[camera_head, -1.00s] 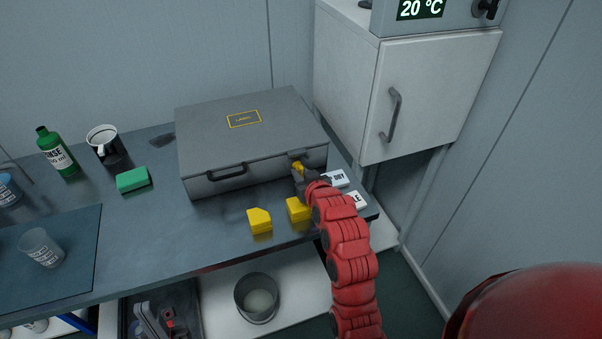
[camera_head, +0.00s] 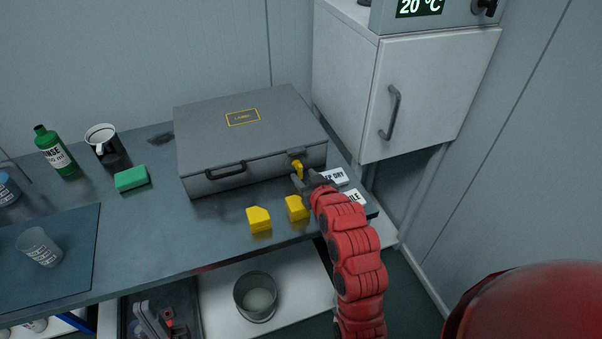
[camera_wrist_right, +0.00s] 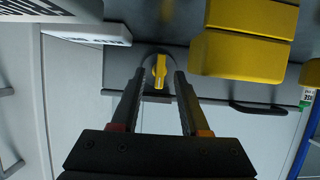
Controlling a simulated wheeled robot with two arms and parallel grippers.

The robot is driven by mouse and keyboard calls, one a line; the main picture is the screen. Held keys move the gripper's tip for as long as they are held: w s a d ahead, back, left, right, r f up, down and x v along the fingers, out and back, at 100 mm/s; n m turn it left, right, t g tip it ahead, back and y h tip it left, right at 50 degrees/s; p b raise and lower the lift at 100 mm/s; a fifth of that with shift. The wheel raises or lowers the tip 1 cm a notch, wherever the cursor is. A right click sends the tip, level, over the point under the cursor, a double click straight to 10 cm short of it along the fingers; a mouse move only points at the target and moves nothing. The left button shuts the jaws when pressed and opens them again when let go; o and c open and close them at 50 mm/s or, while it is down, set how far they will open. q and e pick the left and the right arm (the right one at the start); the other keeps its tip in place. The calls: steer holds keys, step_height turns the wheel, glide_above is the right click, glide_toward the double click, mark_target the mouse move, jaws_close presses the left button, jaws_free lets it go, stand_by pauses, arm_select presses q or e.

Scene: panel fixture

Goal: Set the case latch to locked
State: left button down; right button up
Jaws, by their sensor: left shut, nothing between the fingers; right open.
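The grey case (camera_head: 240,125) lies closed on the bench. In the right wrist view the lever (camera_wrist_right: 160,70) stands nearly upright in the picture on a round dark mount. My right gripper (camera_head: 304,182) is open just in front of the latch. In its wrist view the two fingers flank the lever with gaps on both sides; I cannot tell whether the tips reach past it.
Two yellow blocks (camera_head: 259,219) (camera_head: 296,208) stand close before the case, near my right arm. White labelled items (camera_head: 335,176) lie right of it. A white cabinet (camera_head: 425,90) rises at right.

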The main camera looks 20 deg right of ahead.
steer(key=shift+v, duration=1.2)
steer(key=s+r+p, duration=0.2)
steer(key=p, duration=0.5)
steer(key=shift+s, duration=0.2)
steer(key=p+v, duration=0.8)
steer(key=p, duration=0.1)
steer(key=shift+s+f, duration=0.2)
steer(key=shift+f, duration=0.15)
